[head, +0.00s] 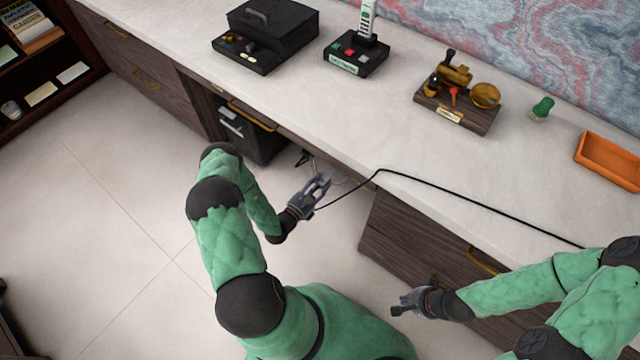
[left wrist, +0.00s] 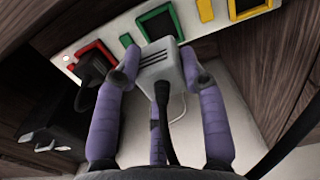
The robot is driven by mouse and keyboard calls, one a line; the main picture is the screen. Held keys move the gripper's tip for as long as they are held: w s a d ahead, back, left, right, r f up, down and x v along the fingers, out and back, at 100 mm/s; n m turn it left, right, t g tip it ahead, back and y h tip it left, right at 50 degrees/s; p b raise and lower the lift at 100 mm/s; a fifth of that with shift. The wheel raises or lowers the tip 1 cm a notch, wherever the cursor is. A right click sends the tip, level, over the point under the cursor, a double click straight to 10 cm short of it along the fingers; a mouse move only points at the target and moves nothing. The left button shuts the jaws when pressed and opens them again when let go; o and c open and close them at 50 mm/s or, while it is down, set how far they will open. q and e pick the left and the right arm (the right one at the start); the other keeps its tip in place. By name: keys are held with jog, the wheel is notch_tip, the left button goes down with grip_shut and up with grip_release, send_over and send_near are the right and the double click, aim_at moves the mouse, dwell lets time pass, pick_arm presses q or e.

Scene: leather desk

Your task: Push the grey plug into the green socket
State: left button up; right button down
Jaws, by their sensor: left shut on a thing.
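The grey plug (left wrist: 158,68) is a pale block with dark slots and a black cord leaving its near end. My left gripper (left wrist: 158,75) is shut on it, one purple finger on each side. The green socket (left wrist: 160,21) is a green-framed opening in a white panel, just beyond the plug's far end. The plug's front is hidden, and I cannot tell whether it touches the socket. In the head view my left gripper (head: 319,186) is low beside the desk's knee space. My right gripper (head: 408,302) is at the desk front, its fingers too small to read.
A black plug (left wrist: 92,70) sits at the red-framed socket (left wrist: 76,50). A yellow-framed socket (left wrist: 240,14) is to the right. Dark wood sides flank the panel. A black cable (head: 470,202) crosses the desktop (head: 300,110) and drops over its edge.

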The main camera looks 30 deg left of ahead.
pick_arm(q)
jog(key=shift+w, duration=0.1)
jog(key=w, duration=0.2)
jog(key=w+b, duration=0.1)
jog(key=w, duration=0.2)
jog(key=shift+w+d, duration=0.25)
jog(key=shift+w, duration=0.05)
dwell(2.3)
jog(key=shift+w, duration=0.5)
jog(key=o, duration=1.4)
jog(key=shift+c, duration=0.2)
